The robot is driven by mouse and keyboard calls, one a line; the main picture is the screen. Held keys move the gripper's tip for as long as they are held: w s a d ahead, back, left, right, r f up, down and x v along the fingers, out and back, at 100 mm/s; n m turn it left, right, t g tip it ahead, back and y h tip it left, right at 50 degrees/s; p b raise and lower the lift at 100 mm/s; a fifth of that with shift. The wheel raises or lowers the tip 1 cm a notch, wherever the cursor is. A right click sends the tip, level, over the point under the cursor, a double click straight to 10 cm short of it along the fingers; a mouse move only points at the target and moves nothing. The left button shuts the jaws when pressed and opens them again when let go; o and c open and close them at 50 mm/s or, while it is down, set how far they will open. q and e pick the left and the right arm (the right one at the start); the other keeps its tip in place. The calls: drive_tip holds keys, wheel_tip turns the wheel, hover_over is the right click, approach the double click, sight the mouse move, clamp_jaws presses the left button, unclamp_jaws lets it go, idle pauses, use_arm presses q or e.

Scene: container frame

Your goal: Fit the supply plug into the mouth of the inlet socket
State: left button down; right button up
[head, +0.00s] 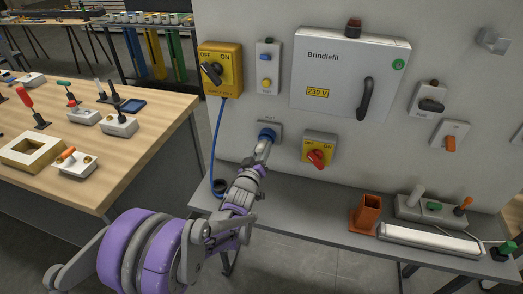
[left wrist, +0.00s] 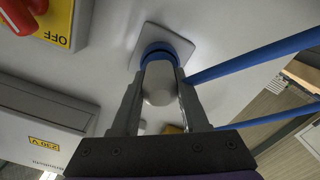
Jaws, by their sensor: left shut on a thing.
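The inlet socket (head: 268,127) is a grey plate with a blue round mouth on the upright panel. It also shows in the left wrist view as a grey square plate (left wrist: 149,36). My left gripper (head: 263,149) is at the socket, its fingers shut on the supply plug (left wrist: 159,84), a pale grey rounded body between both fingers. The plug points at the blue ring and lines up with it. The plug's front meets the blue ring, but how deep it sits is hidden. My right gripper is not in view.
A blue cable (head: 213,140) hangs from the yellow switch box (head: 220,69) left of the socket. Blue strands (left wrist: 250,60) run beside the gripper. A red-knobbed switch (head: 318,149) sits close right of the socket. The grey shelf (head: 290,205) below is partly clear.

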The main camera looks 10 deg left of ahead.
use_arm(q)
drive_tip(key=shift+c, duration=1.7)
unclamp_jaws()
drive_tip(key=shift+w, duration=0.15)
drive_tip(key=s+b, duration=0.1)
drive_tip(key=s, duration=1)
drive_tip(key=shift+a+b, duration=0.15)
drive_tip(key=shift+b, duration=0.2)
drive_tip(key=s, duration=0.6)
drive_tip(key=shift+a, duration=0.1)
